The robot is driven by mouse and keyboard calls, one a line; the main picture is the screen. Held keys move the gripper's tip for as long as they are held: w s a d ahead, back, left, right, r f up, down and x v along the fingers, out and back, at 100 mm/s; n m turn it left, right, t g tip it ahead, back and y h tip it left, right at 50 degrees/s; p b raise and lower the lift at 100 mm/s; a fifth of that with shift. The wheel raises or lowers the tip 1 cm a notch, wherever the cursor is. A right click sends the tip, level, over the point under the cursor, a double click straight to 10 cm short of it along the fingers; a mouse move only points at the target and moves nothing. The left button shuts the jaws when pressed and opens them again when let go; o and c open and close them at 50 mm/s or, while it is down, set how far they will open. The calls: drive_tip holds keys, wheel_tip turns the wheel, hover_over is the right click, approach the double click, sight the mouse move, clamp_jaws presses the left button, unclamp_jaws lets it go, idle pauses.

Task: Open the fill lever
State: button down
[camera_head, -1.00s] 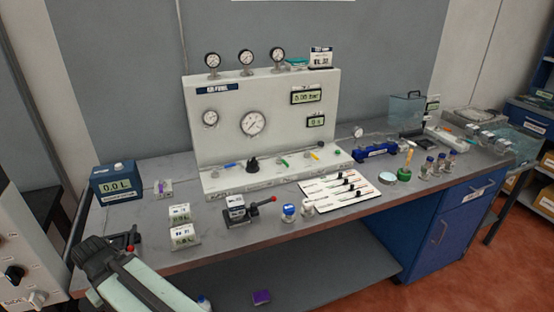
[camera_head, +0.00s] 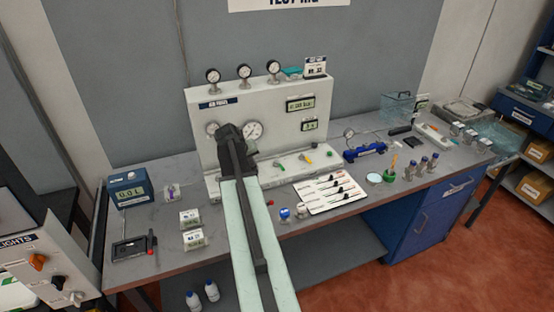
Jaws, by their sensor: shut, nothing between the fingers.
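The white air panel (camera_head: 283,115) stands on the bench with gauges and small displays, and its base ledge carries small coloured levers. A green lever (camera_head: 279,165) and a yellow lever (camera_head: 302,157) show on the ledge. A blue lever and a black knob further left are hidden behind my arm. I cannot read which lever is the fill lever. My gripper (camera_head: 229,131) is shut and empty, in front of the panel's lower left, overlapping the small gauge. I cannot tell whether it touches anything.
A blue meter box (camera_head: 128,188) and white display blocks (camera_head: 191,228) stand left of my arm. A white switch board (camera_head: 331,190) and blue-capped bottle (camera_head: 285,214) are to the right. A red handle tip (camera_head: 270,203) peeks out beside my arm.

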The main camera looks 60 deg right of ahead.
sight(280, 164)
drive_tip(key=s+d, duration=0.2)
drive_tip(key=d, duration=0.1)
drive_tip(key=shift+s+d+r, duration=0.1)
drive_tip(key=shift+r, duration=0.3)
drive_tip(key=b+x, duration=0.9)
drive_tip(key=x, duration=0.1)
drive_tip(key=shift+d+f, duration=0.15)
drive_tip(key=shift+f, duration=0.2)
drive_tip(key=shift+s+d, duration=1.25)
drive_tip(key=shift+d, duration=0.25)
drive_tip(key=shift+r, duration=0.1)
